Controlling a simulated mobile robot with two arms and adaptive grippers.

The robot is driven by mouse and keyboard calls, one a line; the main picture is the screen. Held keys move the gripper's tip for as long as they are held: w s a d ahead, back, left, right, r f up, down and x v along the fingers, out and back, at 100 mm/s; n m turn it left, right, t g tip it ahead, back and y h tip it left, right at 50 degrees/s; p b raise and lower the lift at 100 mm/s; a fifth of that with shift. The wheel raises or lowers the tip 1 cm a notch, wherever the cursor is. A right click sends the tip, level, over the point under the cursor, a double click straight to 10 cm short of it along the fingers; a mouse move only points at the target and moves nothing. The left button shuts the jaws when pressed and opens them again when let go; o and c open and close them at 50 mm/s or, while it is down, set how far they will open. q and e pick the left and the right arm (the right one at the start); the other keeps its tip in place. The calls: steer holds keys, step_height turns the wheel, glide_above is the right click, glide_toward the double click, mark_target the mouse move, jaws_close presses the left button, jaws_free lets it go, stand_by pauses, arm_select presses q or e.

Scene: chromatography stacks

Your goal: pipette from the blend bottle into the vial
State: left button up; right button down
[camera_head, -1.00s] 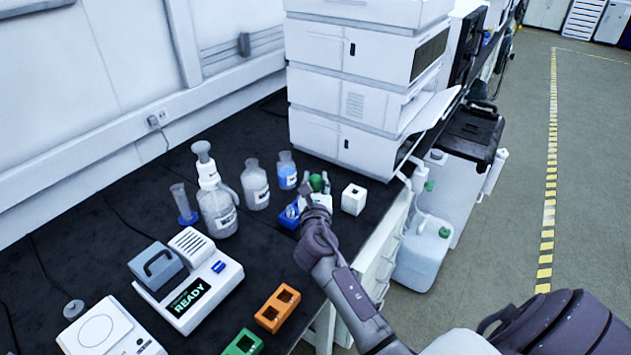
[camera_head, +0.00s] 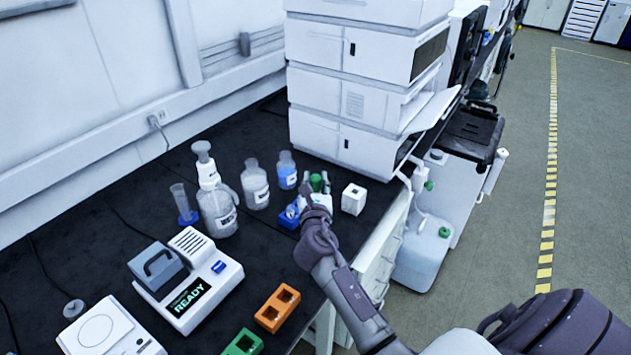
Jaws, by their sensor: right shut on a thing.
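My right gripper (camera_head: 310,196) is over the bench beside a blue block (camera_head: 287,221). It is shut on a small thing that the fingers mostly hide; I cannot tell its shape. Small green tops (camera_head: 316,182) show just behind the fingers. A small, unclear object sits in the blue block, partly covered by the gripper. Behind stand a bottle of blue liquid (camera_head: 286,171), a clear labelled bottle (camera_head: 256,186) and a larger clear bottle (camera_head: 218,213). The labels are too small to read, so I cannot tell which is the blend bottle. My left gripper is out of view.
A white cube holder (camera_head: 353,199) stands right of the gripper, near the bench edge. White stacked instruments (camera_head: 352,100) rise behind. An orange block (camera_head: 278,308), a green block (camera_head: 243,344) and a device reading READY (camera_head: 215,287) are in front. The bench at far left is mostly clear.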

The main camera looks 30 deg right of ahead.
steer(key=shift+f+b, duration=4)
steer(key=shift+f, duration=1.25)
steer(key=c, duration=1.4)
jaws_free()
step_height(320, 180, up, 13)
steer(key=p, duration=1.3)
steer(key=shift+f, duration=0.2)
